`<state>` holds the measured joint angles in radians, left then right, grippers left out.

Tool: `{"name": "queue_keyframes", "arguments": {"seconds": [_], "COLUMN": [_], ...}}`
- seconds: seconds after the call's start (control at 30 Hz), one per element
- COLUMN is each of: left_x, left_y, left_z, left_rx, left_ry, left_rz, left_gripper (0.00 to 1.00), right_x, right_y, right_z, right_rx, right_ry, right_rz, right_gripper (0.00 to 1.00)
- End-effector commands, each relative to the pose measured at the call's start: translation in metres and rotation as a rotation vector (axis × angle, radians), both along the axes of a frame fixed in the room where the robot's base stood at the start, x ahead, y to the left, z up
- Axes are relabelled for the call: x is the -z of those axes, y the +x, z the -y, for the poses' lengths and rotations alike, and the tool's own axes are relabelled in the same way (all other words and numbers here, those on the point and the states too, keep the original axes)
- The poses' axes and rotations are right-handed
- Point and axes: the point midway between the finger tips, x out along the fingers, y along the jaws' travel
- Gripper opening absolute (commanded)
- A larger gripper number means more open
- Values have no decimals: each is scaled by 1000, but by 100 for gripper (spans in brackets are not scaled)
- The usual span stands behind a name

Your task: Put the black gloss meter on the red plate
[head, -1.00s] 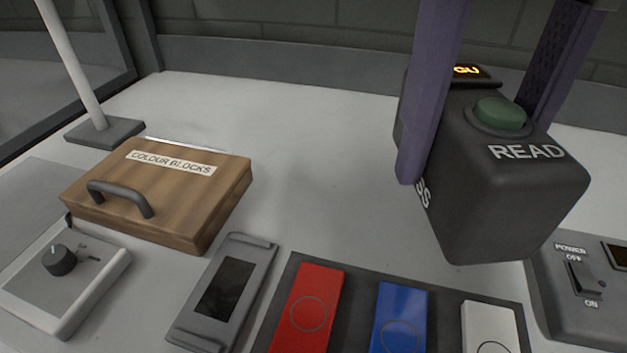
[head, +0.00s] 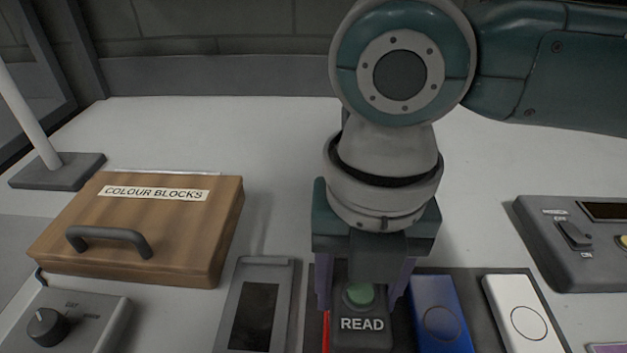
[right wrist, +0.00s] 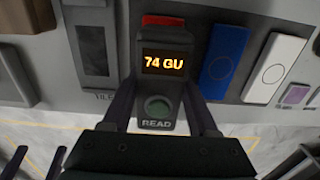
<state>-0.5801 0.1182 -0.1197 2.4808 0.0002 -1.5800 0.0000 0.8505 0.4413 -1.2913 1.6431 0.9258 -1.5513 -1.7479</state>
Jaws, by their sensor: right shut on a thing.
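The black gloss meter (head: 362,337) has a green READ button facing up. In the right wrist view its display (right wrist: 163,64) reads 74 GU. My right gripper (head: 361,298) points down and is shut on the meter, one purple finger on each side; it also shows in the right wrist view (right wrist: 160,104). The meter is over the red plate and hides most of it. A thin red strip (head: 326,333) shows along the meter's left side, and a red end (right wrist: 163,20) shows past the display. I cannot tell whether the meter touches the plate.
A blue plate (head: 438,310) and a white plate (head: 525,318) lie right of the meter. A grey flat device (head: 258,310) lies close on its left. A wooden COLOUR BLOCKS case (head: 140,225) is further left, and a power switch box (head: 560,255) far right. The bench behind is clear.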

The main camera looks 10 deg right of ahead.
Motion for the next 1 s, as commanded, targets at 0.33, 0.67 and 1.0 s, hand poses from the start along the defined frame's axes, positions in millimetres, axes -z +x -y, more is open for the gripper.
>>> {"name": "queue_keyframes", "arguments": {"seconds": [0.33,0.67,1.0], "left_x": [21,18,14], "left_y": [0,0,0], "left_z": [1,1,-2], "left_rx": [-2,-1,4], "left_ry": [-5,-1,7], "left_rz": [-1,-1,-1], "left_gripper": [100,100,100], "right_x": [16,15,16], "right_y": [1,0,1], "right_z": [0,0,-1], "right_rx": [-1,-1,-1], "right_ry": [1,1,1], "right_rz": [2,1,1], "right_gripper": [0,0,0]}}
